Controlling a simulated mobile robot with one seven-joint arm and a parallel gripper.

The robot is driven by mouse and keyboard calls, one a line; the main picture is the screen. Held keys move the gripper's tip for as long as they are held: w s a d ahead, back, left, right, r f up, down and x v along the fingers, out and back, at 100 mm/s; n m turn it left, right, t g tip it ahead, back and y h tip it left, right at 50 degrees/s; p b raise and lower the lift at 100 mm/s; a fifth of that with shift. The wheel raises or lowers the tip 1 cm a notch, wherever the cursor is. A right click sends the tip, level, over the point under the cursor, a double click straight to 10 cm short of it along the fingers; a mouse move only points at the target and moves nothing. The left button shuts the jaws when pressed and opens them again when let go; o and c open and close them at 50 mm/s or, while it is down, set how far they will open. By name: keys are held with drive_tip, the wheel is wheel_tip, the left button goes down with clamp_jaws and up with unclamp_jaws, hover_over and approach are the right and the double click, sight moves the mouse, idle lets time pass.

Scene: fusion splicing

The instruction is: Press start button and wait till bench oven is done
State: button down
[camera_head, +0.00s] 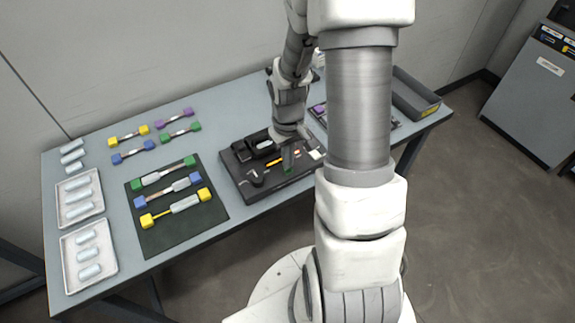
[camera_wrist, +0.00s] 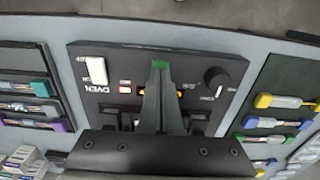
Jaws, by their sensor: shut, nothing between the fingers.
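The bench oven (camera_head: 240,178) is a flat black unit near the front edge of the table, marked OVEN in the wrist view (camera_wrist: 85,60). In the head view my gripper (camera_head: 288,166) reaches down onto the panel.
A dark mat (camera_head: 150,235) with several coloured-ended pieces lies left of the oven. Two white trays (camera_head: 67,285) with pale cylinders stand at far left. Another dark mat (camera_head: 392,118) and a grey bin (camera_head: 420,108) are on the right. A grey cabinet (camera_head: 530,95) stands beyond.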

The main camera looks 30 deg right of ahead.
drive_tip(key=shift+r+p, duration=1.6)
drive_tip(key=shift+r, duration=0.8)
drive_tip(key=shift+r, duration=0.2)
drive_tip(key=s+a+r+t+h, duration=0.1)
drive_tip(key=a+r, duration=0.2)
drive_tip(key=r, duration=0.5)
drive_tip(key=s+a+r+t, duration=0.2)
drive_tip(key=r, duration=0.6)
drive_tip(key=s+a+r+t, duration=0.1)
drive_tip(key=s+a+r, duration=0.1)
drive_tip(key=s+r, duration=0.2)
drive_tip(key=s+a+r+t+y, duration=0.1)
drive_tip(key=s+a+r, duration=0.2)
drive_tip(key=s+r, duration=0.2)
drive_tip(key=shift+s+a+r+t, duration=0.2)
drive_tip(key=shift+a+r+t, duration=0.1)
drive_tip(key=shift+r, duration=0.15)
idle(2.4)
